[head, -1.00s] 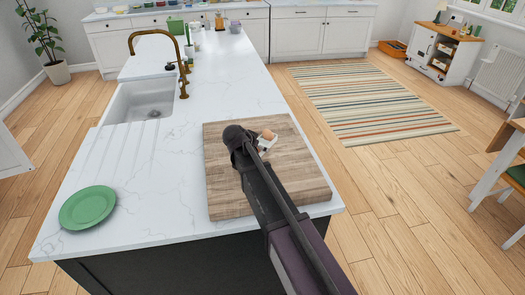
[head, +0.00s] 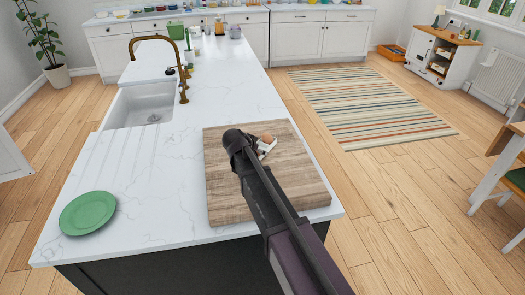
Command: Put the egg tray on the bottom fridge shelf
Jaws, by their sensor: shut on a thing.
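The egg tray (head: 263,154) is a small white piece with brown egg (head: 267,139) showing at its top. It is over the far part of the wooden board, just right of my arm's end. My gripper (head: 255,148) is shut on the egg tray. Its fingers are mostly hidden behind my dark wrist, and so is part of the tray. I cannot tell whether the tray touches the board or is held just above it. No fridge or fridge shelf shows in this view.
The wooden board (head: 300,190) lies on the white marble island (head: 160,210), near its right edge. A green plate (head: 87,212) is at the front left, a sink (head: 140,104) and brass tap (head: 184,72) behind. Open floor and a striped rug (head: 365,105) lie to the right.

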